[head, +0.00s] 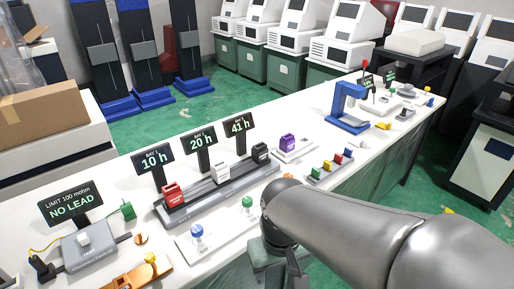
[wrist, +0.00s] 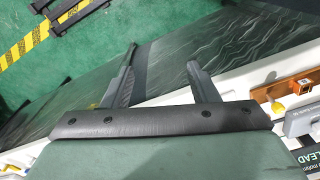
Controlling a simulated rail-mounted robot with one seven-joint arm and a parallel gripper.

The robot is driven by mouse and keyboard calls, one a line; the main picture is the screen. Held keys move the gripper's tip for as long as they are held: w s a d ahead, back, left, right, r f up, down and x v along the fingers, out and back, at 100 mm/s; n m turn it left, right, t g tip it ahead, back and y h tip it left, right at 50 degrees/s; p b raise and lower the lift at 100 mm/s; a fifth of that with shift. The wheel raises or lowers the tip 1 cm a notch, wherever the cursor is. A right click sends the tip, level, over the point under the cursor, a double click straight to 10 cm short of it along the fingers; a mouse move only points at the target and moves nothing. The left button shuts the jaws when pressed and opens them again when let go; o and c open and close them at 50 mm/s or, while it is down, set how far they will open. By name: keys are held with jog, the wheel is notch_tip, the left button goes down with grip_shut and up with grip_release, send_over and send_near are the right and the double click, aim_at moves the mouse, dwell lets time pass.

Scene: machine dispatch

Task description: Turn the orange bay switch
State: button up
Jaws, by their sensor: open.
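An orange fixture (head: 158,276) with a yellow piece on top lies at the near left of the white bench in the head view, cut by the bottom edge. An orange part with a yellow knob also shows at the right of the wrist view (wrist: 282,88). I cannot tell whether this is the bay switch; no label on it is readable. My gripper (wrist: 162,57) is open and empty in the wrist view, its two fingers apart over the dark side of the bench. It touches nothing orange. In the head view my arm hides most of the gripper.
Bay displays (head: 204,138) stand behind a grey rack (head: 222,186) with red, white and black blocks. A plate with blue (head: 197,231) and green (head: 247,203) knobs lies in front. A NO LEAD display (head: 70,203) stands left; a blue press (head: 346,108) stands farther back.

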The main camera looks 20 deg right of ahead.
jog(key=w+d+r+m, duration=0.2)
jog(key=w+r+m, duration=0.25)
jog(key=w, duration=0.65)
notch_tip(320, 180, up, 3)
jog(key=m+p, duration=0.2)
jog(key=m, duration=1)
send_over(288, 176)
notch_tip(288, 176, down, 17)
jog(key=shift+w+d+r+p, duration=0.1)
jog(key=shift+r+p, duration=0.1)
jog(key=shift+p, duration=0.65)
jog(key=c, duration=1)
